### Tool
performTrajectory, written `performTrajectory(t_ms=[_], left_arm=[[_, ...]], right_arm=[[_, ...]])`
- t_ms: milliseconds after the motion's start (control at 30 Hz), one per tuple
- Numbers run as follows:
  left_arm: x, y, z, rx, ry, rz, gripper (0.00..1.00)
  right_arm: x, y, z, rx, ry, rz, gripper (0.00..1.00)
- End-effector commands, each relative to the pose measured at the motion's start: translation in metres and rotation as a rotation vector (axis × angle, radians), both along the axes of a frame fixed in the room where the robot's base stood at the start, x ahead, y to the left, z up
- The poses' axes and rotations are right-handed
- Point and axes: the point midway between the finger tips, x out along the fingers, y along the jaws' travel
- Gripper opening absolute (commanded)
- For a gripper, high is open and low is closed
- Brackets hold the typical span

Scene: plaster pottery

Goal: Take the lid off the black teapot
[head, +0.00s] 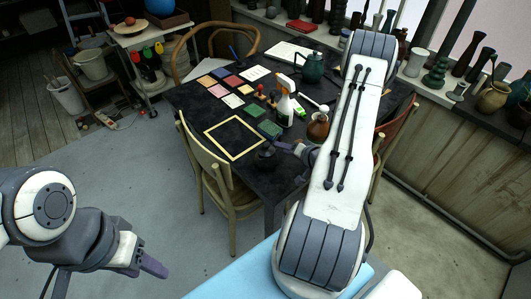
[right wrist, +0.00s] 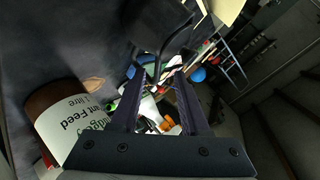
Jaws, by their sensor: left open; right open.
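The black teapot (head: 266,157) sits on the dark table near its front edge, small and dark against the top, so its lid is hard to make out. In the right wrist view a black body with a thin loop (right wrist: 148,22) shows just beyond the fingertips and looks like this teapot. My right gripper (head: 284,147) is open beside the teapot, low over the table, with its fingers apart; it also shows in the right wrist view (right wrist: 158,75). I cannot tell whether it touches the pot. My left gripper (head: 150,264) is open and empty, away from the table at lower left.
A labelled bottle (right wrist: 72,122) is close in the right wrist view. A yellow frame (head: 212,133) lies left of the black teapot. Chairs (head: 208,165) surround the table.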

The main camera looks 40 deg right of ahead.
Motion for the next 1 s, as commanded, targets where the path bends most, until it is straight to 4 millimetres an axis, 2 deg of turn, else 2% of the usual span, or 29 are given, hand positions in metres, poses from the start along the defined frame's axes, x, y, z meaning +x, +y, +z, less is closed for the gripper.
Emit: performTrajectory(t_ms=[167,500,667,800,1000], left_arm=[[0.0,0.0,0.0,0.0,0.0,0.0,0.5],[0.0,0.0,0.007,0.0,0.0,0.0,0.5],[0.0,0.0,0.013,0.0,0.0,0.0,0.5],[0.0,0.0,0.023,0.0,0.0,0.0,0.5],[0.0,0.0,0.024,0.0,0.0,0.0,0.5]], right_arm=[[0.0,-0.003,-0.005,0.028,-0.03,-0.023,0.45],[0.035,-0.01,-0.026,0.029,-0.031,-0.032,0.45],[0.047,-0.007,-0.031,0.029,-0.03,-0.031,0.45],[0.067,-0.003,-0.04,0.029,-0.03,-0.028,0.45],[0.084,-0.004,-0.052,0.029,-0.03,-0.031,0.45]])
